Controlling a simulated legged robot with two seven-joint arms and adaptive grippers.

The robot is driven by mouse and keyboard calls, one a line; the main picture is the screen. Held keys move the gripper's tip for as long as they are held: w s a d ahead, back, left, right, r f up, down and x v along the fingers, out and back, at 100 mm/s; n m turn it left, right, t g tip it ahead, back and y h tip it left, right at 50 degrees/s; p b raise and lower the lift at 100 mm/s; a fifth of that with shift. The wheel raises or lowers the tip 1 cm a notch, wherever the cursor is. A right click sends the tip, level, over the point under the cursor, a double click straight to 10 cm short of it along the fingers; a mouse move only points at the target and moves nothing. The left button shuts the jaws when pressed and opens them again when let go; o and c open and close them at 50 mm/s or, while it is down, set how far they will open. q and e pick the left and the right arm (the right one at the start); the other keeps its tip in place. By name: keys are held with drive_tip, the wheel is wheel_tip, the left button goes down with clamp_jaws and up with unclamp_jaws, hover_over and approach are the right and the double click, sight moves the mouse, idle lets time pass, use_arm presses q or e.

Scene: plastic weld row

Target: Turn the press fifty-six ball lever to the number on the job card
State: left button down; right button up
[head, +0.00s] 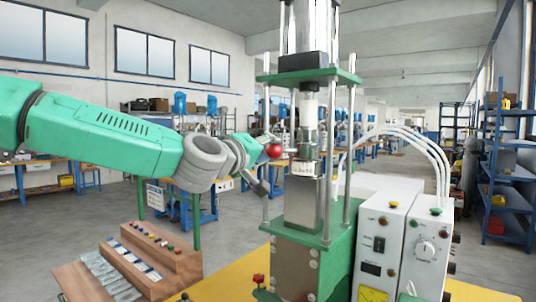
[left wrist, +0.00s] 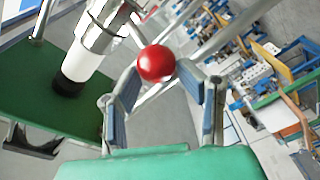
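The press (head: 305,200) stands upright in the head view, with green plates and steel columns. Its red ball lever (head: 274,150) points out to the left from the press's middle. A pale band with small dark marks (head: 304,170) is on the press beside it; I cannot read it. My left gripper (head: 262,166) is at the ball. In the left wrist view the red ball (left wrist: 156,63) is between the spread fingertips of the left gripper (left wrist: 162,82), with a gap beside the right finger. A white card (head: 155,196) on a green stand may be the job card; its text is unreadable. My right gripper is not in view.
A white control box (head: 385,235) with knobs and hoses stands right of the press. A wooden stepped rack (head: 160,250) with small coloured parts is at the lower left. The yellow bench top (head: 225,285) is partly bare. Steel columns stand close to the lever.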

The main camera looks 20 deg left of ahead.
sight(279, 154)
use_arm(q)
drive_tip(key=shift+s+d+f, duration=0.15)
drive_tip(key=shift+s+d, duration=0.05)
drive_tip(key=shift+d, duration=0.25)
drive_tip(key=shift+s+d+f, duration=0.1)
drive_tip(key=shift+s+d, duration=0.1)
drive_tip(key=shift+d, duration=0.25)
drive_tip(key=shift+w+a+f, duration=0.1)
drive_tip(key=shift+a+f, duration=0.05)
drive_tip(key=shift+f, duration=0.05)
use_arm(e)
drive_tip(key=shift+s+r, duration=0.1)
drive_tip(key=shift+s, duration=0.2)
use_arm(q)
drive_tip(key=shift+d, duration=0.4)
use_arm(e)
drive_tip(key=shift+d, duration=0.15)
use_arm(q)
drive_tip(key=shift+w+d, duration=0.25)
drive_tip(key=shift+d, duration=0.1)
drive_tip(key=shift+r, duration=0.15)
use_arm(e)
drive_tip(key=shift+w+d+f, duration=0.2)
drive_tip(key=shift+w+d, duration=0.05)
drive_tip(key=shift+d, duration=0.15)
use_arm(q)
drive_tip(key=shift+a, duration=0.2)
